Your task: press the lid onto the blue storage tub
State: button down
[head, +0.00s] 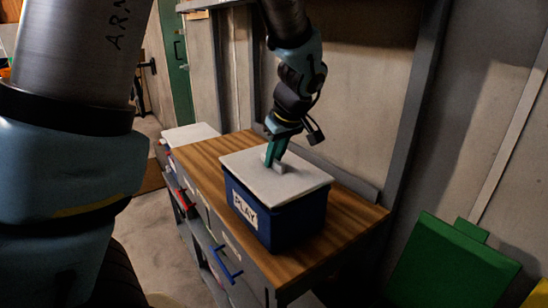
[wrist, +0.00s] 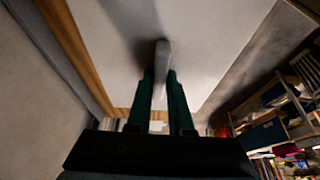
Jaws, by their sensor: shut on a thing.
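The blue storage tub (head: 290,225) stands on a wooden worktop and has a "PLAY" label on its side. The white lid (head: 247,168) lies over the tub's top; I cannot tell whether it is fully seated on the rim. My gripper (head: 274,160) points down at the middle of the lid and is shut on the lid's handle (head: 279,168). In the wrist view the two teal fingers sit either side of the grey handle (wrist: 162,60), with the lid (wrist: 215,40) filling the upper middle. The tub is hidden there.
The worktop (head: 205,153) has bare wood left of the tub and to its right. Drawers with a red handle (head: 187,199) and a blue handle (head: 225,265) face the front. A wall stands close behind. A green object (head: 450,265) is at the lower right.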

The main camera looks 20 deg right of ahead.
jog(key=shift+f+b, duration=0.5)
jog(key=shift+b, duration=0.3)
dwell(1.1)
dwell(0.3)
jog(key=shift+c, duration=1.3)
grip_release()
jog(key=shift+r, duration=0.1)
jog(key=shift+r+p, duration=2.25)
jog(key=shift+r, duration=1.15)
grip_shut()
